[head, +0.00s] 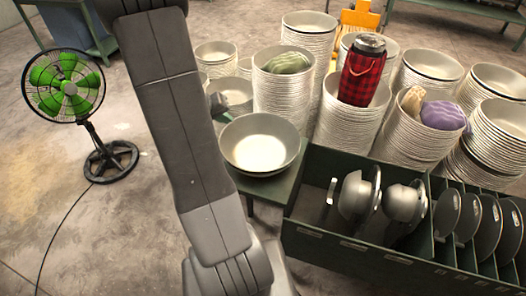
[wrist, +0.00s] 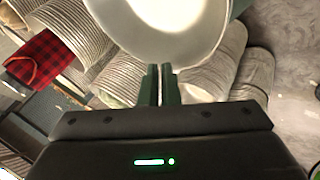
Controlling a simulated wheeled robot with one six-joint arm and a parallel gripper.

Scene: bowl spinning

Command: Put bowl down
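A wide, pale metal bowl (head: 259,148) is upright, with its open side up, over the green table (head: 283,190) beside my arm. I cannot tell whether its base touches the table top. In the wrist view the bowl (wrist: 165,45) fills the top of the picture. My gripper (wrist: 161,72) has its two dark green fingers close together at the bowl's near rim, with the rim apparently pinched between them. In the head view my arm hides most of the gripper.
Tall stacks of bowls (head: 285,92) stand behind and right. A red plaid flask (head: 362,72) sits on one stack. A green rack (head: 345,245) holding metal parts and dark discs is at front right. A green fan (head: 66,85) stands left on open floor.

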